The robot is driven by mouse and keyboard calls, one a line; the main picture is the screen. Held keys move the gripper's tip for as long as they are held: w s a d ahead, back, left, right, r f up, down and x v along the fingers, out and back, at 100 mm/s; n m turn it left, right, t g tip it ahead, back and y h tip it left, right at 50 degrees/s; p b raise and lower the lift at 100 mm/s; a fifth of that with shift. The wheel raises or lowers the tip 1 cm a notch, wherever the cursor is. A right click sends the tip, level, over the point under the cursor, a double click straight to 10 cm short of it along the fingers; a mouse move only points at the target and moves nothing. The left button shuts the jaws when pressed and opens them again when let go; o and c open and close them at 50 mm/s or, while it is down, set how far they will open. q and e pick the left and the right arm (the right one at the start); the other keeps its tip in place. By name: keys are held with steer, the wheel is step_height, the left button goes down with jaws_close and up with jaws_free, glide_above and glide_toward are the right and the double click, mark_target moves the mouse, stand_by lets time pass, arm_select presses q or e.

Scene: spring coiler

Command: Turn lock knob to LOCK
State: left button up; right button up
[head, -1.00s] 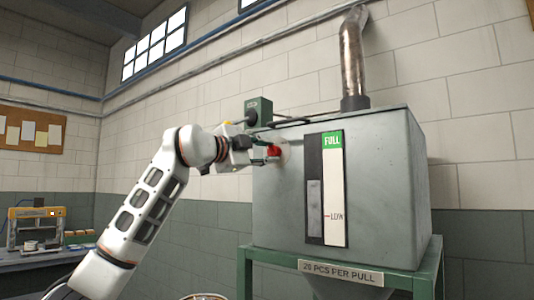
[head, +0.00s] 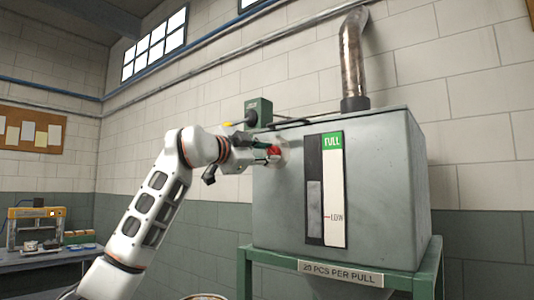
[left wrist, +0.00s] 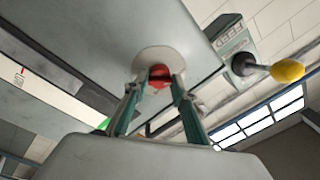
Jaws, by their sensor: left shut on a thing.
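The red lock knob (head: 273,152) sits on a pale round plate on the left part of the grey hopper's (head: 375,180) front. My left gripper (head: 266,153) reaches it from the left and is shut on it. In the left wrist view, the two green fingers (left wrist: 159,88) close on either side of the red knob (left wrist: 159,72), in front of the round plate (left wrist: 160,58). The fingers hide part of the knob. No LOCK marking is readable, so I cannot tell which setting the knob points to. My right gripper is not in view.
A green FEED box (left wrist: 232,45) with a yellow-tipped lever (left wrist: 287,71) is close beside the knob. A level gauge (head: 333,190) is right of it. The hopper rests on a green stand (head: 245,270). A workbench (head: 60,262) is far left.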

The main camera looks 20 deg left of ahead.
arm_select(q)
steer(key=shift+d+f, duration=0.1)
steer(key=shift+f, duration=0.15)
steer(key=o, duration=1.1)
steer(key=shift+c, duration=0.2)
steer(key=shift+r, duration=0.1)
steer(key=r+v, duration=0.1)
steer(key=v, duration=1.1)
steer(key=shift+f, duration=0.45)
